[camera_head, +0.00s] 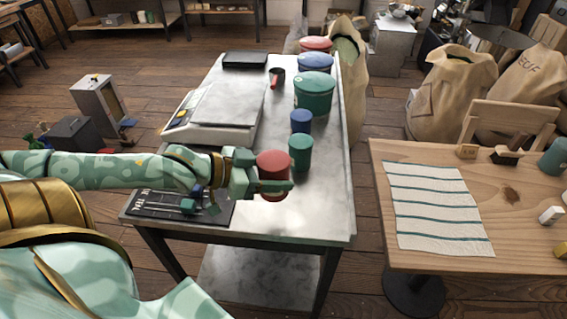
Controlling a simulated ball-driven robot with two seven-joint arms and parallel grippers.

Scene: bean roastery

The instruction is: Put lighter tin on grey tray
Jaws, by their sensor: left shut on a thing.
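My left gripper (275,181) is shut on a small red tin (273,162) over the near part of the metal table. The near finger crosses the tin's lower side; the far finger is mostly hidden. I cannot tell whether the tin touches the table. A small green tin (300,153) stands just right of and behind it, with a small blue tin (301,121) further back. Which tin is lighter does not show. A dark grey tray (245,59) lies flat at the table's far left, apparently empty. My right gripper is not in view.
A scale (212,115) with a broad metal plate fills the table's left middle. Larger green (315,93), blue (315,63) and red (316,44) tins line the right edge. A dark mat (165,210) with small tools lies front left. A wooden table (520,220) stands at right.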

